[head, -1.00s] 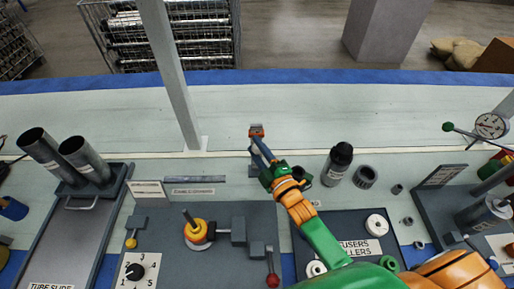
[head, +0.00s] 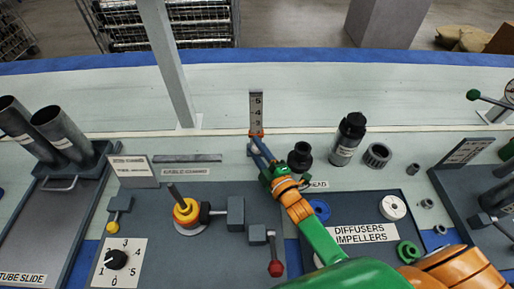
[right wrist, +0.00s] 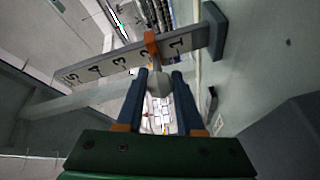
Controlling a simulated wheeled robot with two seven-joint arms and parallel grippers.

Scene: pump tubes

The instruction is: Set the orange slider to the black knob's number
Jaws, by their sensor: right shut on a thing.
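The orange slider (head: 256,134) sits on an upright numbered scale (head: 256,97), with 5, 4 and 3 showing above it. In the right wrist view the slider (right wrist: 151,42) is at about the 2, between 3 and 1. My right gripper (head: 256,143) is shut on the slider's grey handle; the handle (right wrist: 158,84) shows between the fingers in the right wrist view. The black knob (head: 116,259) sits on a white dial numbered 0 to 5. Its mark points left, toward the 1 and 2 side; I cannot tell which exactly. My left gripper is out of view.
A grey post (head: 170,65) stands left of the scale. A black bottle (head: 348,140) and a grey ring (head: 377,155) stand to the right. The surface behind the scale is clear.

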